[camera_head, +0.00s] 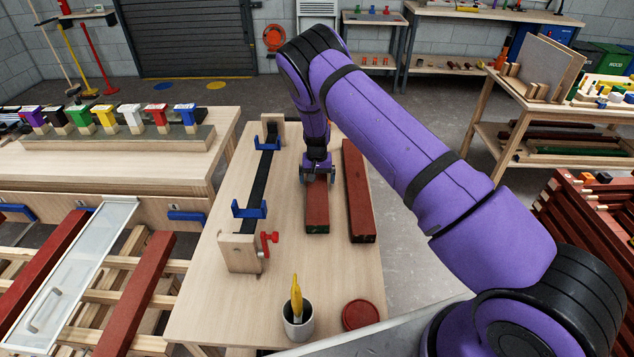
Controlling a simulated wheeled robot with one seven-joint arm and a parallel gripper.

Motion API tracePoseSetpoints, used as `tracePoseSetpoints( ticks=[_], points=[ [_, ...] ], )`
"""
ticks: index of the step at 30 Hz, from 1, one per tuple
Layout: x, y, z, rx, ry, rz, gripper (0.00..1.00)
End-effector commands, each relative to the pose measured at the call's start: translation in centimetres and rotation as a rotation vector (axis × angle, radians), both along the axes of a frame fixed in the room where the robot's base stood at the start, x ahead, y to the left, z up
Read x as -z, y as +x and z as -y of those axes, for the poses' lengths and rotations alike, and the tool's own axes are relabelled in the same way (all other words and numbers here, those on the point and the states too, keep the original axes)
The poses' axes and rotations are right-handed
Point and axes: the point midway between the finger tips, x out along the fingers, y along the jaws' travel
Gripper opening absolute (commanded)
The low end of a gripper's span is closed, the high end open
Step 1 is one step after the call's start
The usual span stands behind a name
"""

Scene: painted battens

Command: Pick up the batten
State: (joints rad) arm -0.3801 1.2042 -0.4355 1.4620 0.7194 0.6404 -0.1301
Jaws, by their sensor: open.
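Two dark red battens lie side by side on the light wooden table (225,310). The left batten (317,212) is the shorter to the eye, its far part hidden under my gripper. The right batten (359,195) lies a small gap away, fully in view. My gripper (317,178) points down over the far part of the left batten, with its fingers apart, one toward each long side. I cannot tell whether the fingers touch the wood.
A clamp fixture (243,252) with blue brackets and a red knob stands left of the battens. A cup with a yellow-handled tool (298,320) and a red lid (360,314) sit at the near edge. A rack with red battens (135,295) is at lower left.

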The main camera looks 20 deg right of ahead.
Motion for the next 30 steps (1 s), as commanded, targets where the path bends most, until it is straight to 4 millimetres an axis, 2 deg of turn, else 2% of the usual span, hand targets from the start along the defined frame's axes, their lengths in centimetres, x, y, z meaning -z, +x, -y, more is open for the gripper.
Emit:
tracePoseSetpoints(
  ticks=[7,8,17,25,30],
  points=[
    [0.2,0.1,0.0,0.000,0.001,0.001,1.00],
    [0.2,0.1,0.0,0.000,0.001,0.001,0.98],
    [0.2,0.0,0.0,0.000,0.001,0.001,0.29],
    [0.0,0.1,0.0,0.000,0.000,0.003,0.28],
    [-1.1,0.1,0.0,0.002,0.001,0.003,0.28]
  ],
)
